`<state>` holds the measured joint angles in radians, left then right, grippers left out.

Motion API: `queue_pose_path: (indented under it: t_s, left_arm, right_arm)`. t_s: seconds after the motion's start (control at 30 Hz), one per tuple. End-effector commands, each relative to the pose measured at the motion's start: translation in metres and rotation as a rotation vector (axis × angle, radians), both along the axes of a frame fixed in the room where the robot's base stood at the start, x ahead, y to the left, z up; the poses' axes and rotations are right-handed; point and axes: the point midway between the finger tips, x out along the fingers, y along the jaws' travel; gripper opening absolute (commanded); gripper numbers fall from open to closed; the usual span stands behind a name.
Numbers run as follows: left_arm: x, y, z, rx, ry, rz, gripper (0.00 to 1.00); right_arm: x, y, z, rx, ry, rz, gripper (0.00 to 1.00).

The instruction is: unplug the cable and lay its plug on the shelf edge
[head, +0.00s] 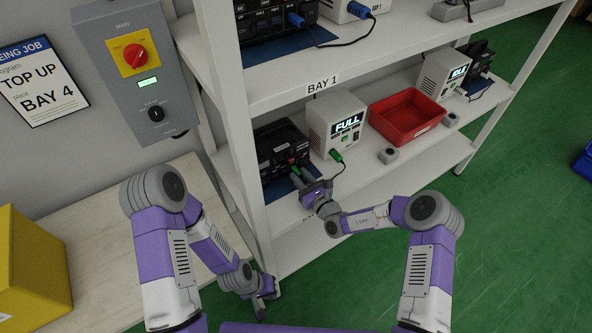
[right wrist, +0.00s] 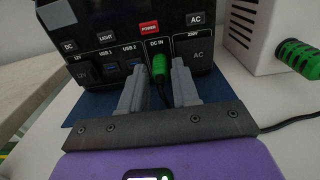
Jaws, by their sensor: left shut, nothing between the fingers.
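The cable's green plug (right wrist: 160,66) sits in the socket marked DC IN on the black power station (head: 281,147), which also fills the top of the right wrist view (right wrist: 100,50). My right gripper (right wrist: 159,90) is open, with one finger on each side of the plug and a small gap showing at each side. In the head view the right gripper (head: 304,186) is in front of the power station and hides part of it. The shelf edge (head: 340,207) runs below it. My left gripper (head: 262,293) is shut and empty, low beside the shelf post.
A white charger (head: 334,124) reading FULL stands right of the power station, with a green connector (head: 336,155) on its front. A red bin (head: 405,115) and small grey blocks (head: 388,155) stand farther right. A shelf post (head: 238,140) rises at the left.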

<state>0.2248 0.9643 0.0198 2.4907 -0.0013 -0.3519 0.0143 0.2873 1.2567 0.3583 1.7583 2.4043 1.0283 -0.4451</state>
Motion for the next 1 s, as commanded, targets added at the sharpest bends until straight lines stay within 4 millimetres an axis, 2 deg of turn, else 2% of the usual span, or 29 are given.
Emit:
queue_pose_path:
  t_s: [0.13, 0.33, 1.0]
  left_arm:
    - [0.0000, 0.0000, -0.0003, 0.000, 0.000, 0.000, 0.00]
    - [0.0000, 0.0000, -0.0004, 0.000, 0.000, 0.000, 0.00]
    - [-0.0001, 0.0000, 0.0006, 0.000, 0.000, 0.000, 0.00]
  right_arm:
    - [0.0000, 0.0000, -0.0004, 0.000, 0.000, 0.000, 0.30]
    - [0.0000, 0.0000, -0.0002, 0.001, -0.001, 0.000, 0.00]
    - [-0.0011, -0.0010, 0.0000, 0.000, -0.001, 0.000, 0.00]
